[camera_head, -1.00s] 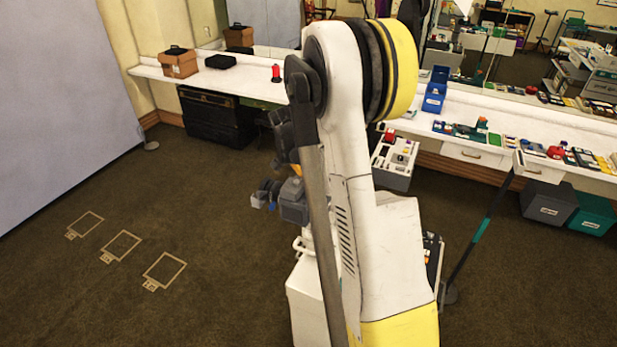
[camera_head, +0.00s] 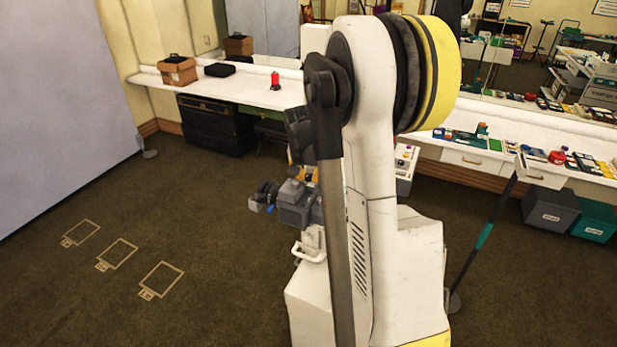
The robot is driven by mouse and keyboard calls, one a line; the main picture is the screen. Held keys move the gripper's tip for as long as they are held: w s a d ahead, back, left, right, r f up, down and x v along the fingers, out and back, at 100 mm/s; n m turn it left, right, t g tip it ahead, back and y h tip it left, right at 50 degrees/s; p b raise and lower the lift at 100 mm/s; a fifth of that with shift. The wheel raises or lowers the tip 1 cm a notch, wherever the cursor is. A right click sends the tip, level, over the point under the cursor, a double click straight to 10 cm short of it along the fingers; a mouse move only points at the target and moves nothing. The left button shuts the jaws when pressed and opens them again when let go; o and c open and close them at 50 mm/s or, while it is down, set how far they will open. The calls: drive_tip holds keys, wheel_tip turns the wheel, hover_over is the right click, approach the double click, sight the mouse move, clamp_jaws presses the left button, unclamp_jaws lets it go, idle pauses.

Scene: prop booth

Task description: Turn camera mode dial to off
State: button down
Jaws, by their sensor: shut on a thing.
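My gripper (camera_head: 262,200) is small in the camera_head view, left of my large white arm. It hangs above open floor, with black rounded parts and small blue spots at its tip end. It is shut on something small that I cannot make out. A grey boxy part (camera_head: 294,207) is just to its right; I cannot tell whether it belongs to my wrist or to a camera. No camera mode dial can be picked out, and my arm hides what lies behind it.
A long white counter (camera_head: 250,91) runs along the back wall with a cardboard box (camera_head: 178,71), a red item (camera_head: 275,81) and several small things. The left floor is open, with three outlined marks.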

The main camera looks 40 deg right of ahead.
drive_tip(key=c, duration=1.2)
unclamp_jaws()
drive_tip(key=shift+c, duration=0.2)
drive_tip(key=v, duration=1.2)
